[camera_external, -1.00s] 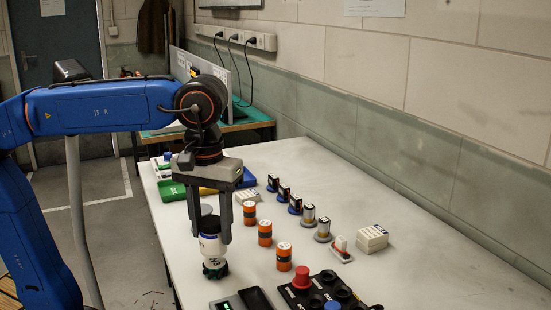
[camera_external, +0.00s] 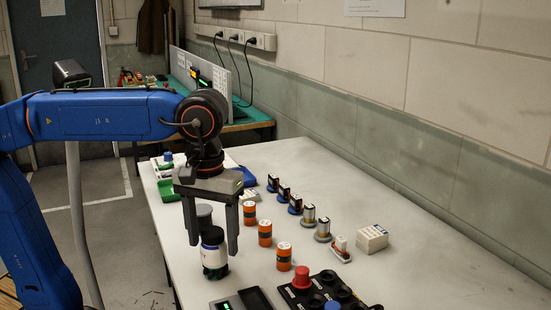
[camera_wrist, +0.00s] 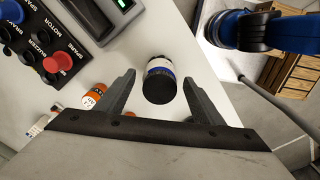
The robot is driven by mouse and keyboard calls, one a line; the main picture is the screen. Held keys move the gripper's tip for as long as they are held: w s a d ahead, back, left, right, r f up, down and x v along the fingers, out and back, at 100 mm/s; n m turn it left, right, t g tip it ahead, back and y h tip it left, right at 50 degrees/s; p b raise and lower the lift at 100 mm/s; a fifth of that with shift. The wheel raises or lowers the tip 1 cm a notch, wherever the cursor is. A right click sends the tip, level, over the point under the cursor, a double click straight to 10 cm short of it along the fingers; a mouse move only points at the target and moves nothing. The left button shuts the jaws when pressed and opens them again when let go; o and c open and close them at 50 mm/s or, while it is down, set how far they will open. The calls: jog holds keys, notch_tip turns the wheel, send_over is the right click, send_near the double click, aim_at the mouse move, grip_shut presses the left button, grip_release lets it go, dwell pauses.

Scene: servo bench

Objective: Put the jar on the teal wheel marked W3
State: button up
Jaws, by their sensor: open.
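The jar (camera_external: 215,256), white with a dark lid, stands upright near the bench's front-left part. A dark teal rim (camera_external: 215,274) shows at its foot; most of it is hidden under the jar and I cannot read any W3 mark. In the wrist view the jar (camera_wrist: 160,72) shows a white and blue band and its dark lid, between the fingers. My gripper (camera_external: 213,246) is open, its fingers pointing down on either side of the jar's upper part. The wrist view shows a gap between the jar and each finger of my gripper (camera_wrist: 161,82).
Several orange cylinders (camera_external: 265,233) stand right of the jar. A black button box (camera_external: 325,292) with a red knob and a dark device (camera_external: 240,302) lie at the near edge. A grey cylinder (camera_external: 204,214) stands just behind the jar. The bench's right side is mostly clear.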

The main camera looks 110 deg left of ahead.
aim_at(212, 232)
notch_tip(212, 232, up, 12)
dwell(0.6)
